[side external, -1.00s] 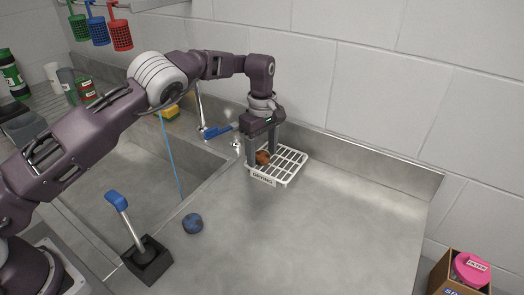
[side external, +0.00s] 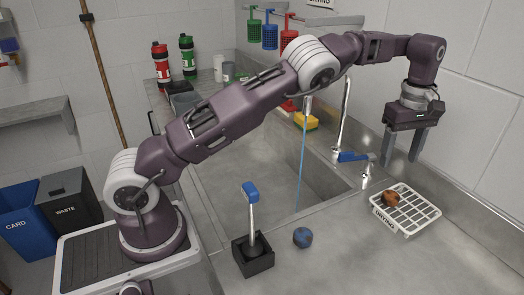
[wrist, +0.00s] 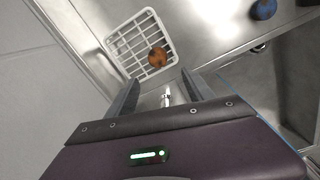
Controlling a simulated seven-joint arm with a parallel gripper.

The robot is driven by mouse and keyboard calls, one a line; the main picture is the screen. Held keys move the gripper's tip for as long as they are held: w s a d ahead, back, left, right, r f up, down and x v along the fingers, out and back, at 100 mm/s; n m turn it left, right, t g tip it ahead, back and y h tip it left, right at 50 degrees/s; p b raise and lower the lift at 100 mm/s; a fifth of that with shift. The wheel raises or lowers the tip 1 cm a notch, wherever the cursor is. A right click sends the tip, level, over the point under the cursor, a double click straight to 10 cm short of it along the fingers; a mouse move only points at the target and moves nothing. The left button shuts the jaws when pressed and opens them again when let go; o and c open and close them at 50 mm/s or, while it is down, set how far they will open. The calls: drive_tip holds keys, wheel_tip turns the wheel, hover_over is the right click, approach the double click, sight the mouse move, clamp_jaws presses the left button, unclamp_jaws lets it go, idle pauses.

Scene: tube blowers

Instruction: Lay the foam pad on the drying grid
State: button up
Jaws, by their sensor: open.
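The white drying grid (side external: 424,213), marked "DRYING", lies flat on the steel counter at the right. A small rounded orange-brown piece (side external: 390,198) rests on it near its left edge; it may be the foam pad, but its shape does not settle this. In the wrist view the piece (wrist: 157,57) sits on the grid (wrist: 121,27), beyond my fingertips. My gripper (side external: 401,158) is open and empty, pointing down, raised above and behind the grid. Its two fingers (wrist: 160,82) are apart with nothing between them.
A dark blue round piece (side external: 302,237) lies on the counter beside a black holder (side external: 253,262) with a blue-topped handle. The sink with a blue-lever tap (side external: 354,157) is left of the grid. A yellow sponge (side external: 312,122) sits behind it.

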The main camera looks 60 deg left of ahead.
drive_tip(key=s+a+r+m+t+h, duration=0.1)
drive_tip(key=s+a+r, duration=0.15)
drive_tip(key=r, duration=0.35)
drive_tip(key=s+a+r+m, duration=0.1)
drive_tip(key=s+r, duration=0.3)
drive_tip(key=r, duration=0.2)
drive_tip(key=s+a+r+m+t, duration=0.15)
drive_tip(key=s+r+m, duration=0.35)
drive_tip(key=s, duration=0.7)
drive_tip(key=s+f+m+t, duration=0.1)
drive_tip(key=s+f+m, duration=0.2)
drive_tip(key=s, duration=0.8)
drive_tip(key=s+f+m+t+y, duration=0.1)
drive_tip(key=s+f+m, duration=0.2)
drive_tip(key=s, duration=0.7)
drive_tip(key=shift+s+d+f+m+t, duration=0.2)
drive_tip(key=shift+s+f+m+t, duration=0.15)
drive_tip(key=shift+m, duration=0.45)
